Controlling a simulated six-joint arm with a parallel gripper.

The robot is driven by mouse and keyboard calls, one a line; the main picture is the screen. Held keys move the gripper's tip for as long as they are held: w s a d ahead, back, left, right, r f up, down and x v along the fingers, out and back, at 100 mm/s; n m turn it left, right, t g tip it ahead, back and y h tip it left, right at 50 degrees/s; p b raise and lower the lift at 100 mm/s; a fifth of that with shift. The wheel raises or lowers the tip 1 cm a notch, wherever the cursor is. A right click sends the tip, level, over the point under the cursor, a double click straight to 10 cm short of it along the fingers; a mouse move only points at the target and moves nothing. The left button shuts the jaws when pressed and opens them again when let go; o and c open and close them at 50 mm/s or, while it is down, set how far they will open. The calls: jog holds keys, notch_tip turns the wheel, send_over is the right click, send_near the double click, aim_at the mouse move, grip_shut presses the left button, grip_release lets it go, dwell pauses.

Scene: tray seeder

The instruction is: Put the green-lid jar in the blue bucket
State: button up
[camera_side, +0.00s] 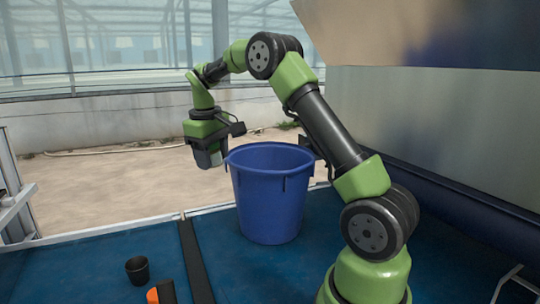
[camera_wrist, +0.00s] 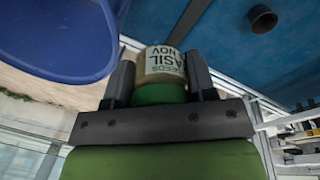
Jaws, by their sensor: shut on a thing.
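The green-lid jar (camera_wrist: 162,68) is between the two fingers of my gripper (camera_wrist: 160,78) in the wrist view. Its green lid (camera_wrist: 158,94) faces the palm, and its pale label reads upside down, with "BASIL" and "NOV" legible. In the side view my gripper (camera_side: 209,157) hangs just left of the blue bucket (camera_side: 268,200), around the height of its rim, outside the opening. The jar is mostly hidden by the fingers there. The bucket stands upright on the blue surface, and its inside bottom is hidden. Part of it also shows at the wrist view's upper left (camera_wrist: 60,35).
A small black cup (camera_side: 138,270) stands on the blue surface (camera_side: 90,265) at the front left. An orange and black object (camera_side: 160,293) lies at the bottom edge. A dark strip (camera_side: 195,262) crosses the surface left of the bucket. A metal frame (camera_side: 15,205) stands at far left.

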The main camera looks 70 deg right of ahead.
jog(key=shift+n, duration=0.3)
jog(key=d+r, duration=0.1)
jog(key=d, duration=0.1)
jog(key=d+r, duration=0.2)
jog(key=s+d+r, duration=0.1)
jog(key=d+r, duration=0.1)
jog(key=shift+d, duration=0.35)
jog(key=s+d+f+n+y, duration=0.1)
jog(key=f+n, duration=0.1)
jog(key=f, duration=0.5)
jog(key=s+d+f+n, duration=0.2)
jog(key=f+n, duration=0.1)
jog(key=f, duration=0.5)
jog(key=s+d+f+n+t+y, duration=0.1)
jog(key=d+f+n, duration=0.1)
jog(key=f, duration=0.6)
jog(key=shift+s+f+n+y, duration=0.15)
jog(key=shift+s+n+y, duration=0.15)
jog(key=shift+n, duration=0.3)
jog(key=shift+w+f, duration=0.1)
jog(key=shift+f, duration=2.2)
jog(key=shift+f, duration=0.15)
jog(key=o, duration=1)
